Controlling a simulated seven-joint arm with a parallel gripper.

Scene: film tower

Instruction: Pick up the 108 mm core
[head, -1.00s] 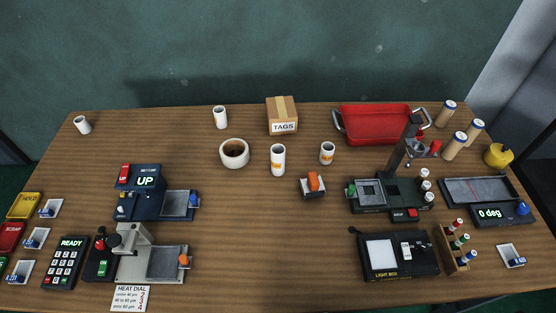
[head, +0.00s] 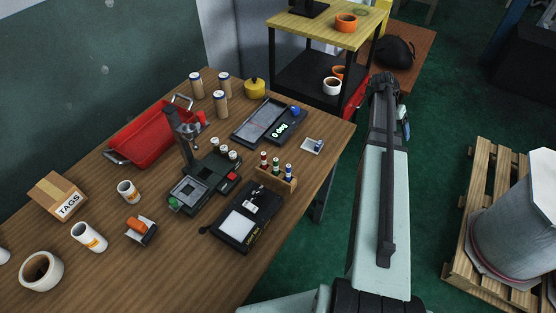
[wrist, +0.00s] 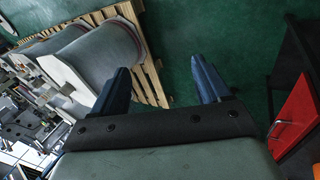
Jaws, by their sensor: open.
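I cannot read a size on any, so I cannot tell which is the 108 mm core. In the wrist view my gripper (wrist: 160,63) is open and empty, over green floor and away from the table. No core shows between its fingers.
On the table (head: 105,285) are a TAGS box (head: 58,196), a red tray (head: 155,133), tan rolls (head: 221,103), a black stand device (head: 205,180) and a light box (head: 245,217). A yellow-topped cart (head: 325,28) stands behind. A pallet (head: 490,190) with a large roll is at right.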

